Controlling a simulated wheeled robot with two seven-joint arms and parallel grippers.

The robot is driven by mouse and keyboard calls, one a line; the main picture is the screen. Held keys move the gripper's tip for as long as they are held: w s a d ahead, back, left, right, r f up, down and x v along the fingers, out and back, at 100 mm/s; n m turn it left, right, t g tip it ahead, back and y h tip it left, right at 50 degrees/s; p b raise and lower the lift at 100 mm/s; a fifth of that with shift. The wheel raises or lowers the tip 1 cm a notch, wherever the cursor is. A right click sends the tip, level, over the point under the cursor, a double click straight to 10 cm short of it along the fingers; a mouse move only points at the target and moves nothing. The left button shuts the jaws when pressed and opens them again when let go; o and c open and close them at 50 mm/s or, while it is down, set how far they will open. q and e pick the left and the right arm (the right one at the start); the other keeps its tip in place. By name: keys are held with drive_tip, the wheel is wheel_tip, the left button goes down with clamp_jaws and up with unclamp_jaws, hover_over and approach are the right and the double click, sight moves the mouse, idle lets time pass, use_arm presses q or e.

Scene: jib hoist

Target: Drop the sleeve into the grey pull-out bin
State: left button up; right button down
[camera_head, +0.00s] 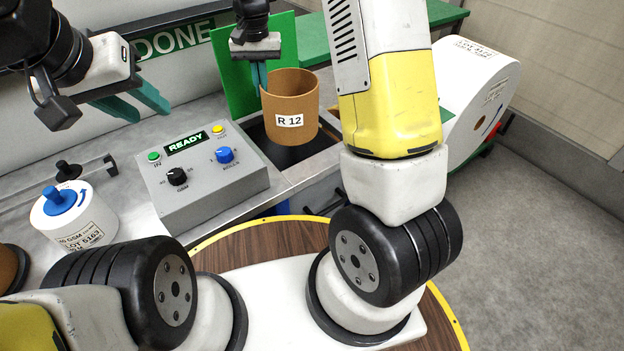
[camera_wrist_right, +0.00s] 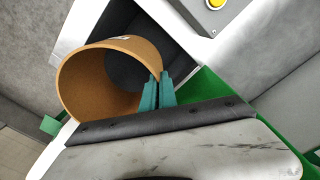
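The sleeve is a brown open cylinder (camera_head: 304,92) with a white "R 12" label; the right wrist view shows its hollow inside (camera_wrist_right: 95,85). My right gripper (camera_head: 260,76) is shut on the sleeve's wall, with teal fingers (camera_wrist_right: 158,92) on either side of it. The sleeve hangs upright above a dark, pale-rimmed opening (camera_head: 296,156) at the bench end. This looks like the grey pull-out bin, but the sleeve hides part of it and its depth is unclear. My left gripper (camera_head: 135,104) is open and empty above the bench at the upper left.
A grey control box (camera_head: 204,180) with knobs and a "READY" display stands left of the opening. A white canister with a blue knob (camera_head: 72,216) is at the left. A green panel (camera_head: 234,80) stands behind the sleeve. A large white roll (camera_head: 468,90) is at the right.

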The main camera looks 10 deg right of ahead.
sight(264, 108)
drive_tip(key=shift+f, duration=3.3)
drive_tip(key=c, duration=1.6)
unclamp_jaws()
drive_tip(key=shift+r, duration=0.1)
wheel_tip(264, 108, up, 7)
drive_tip(key=shift+r, duration=0.3)
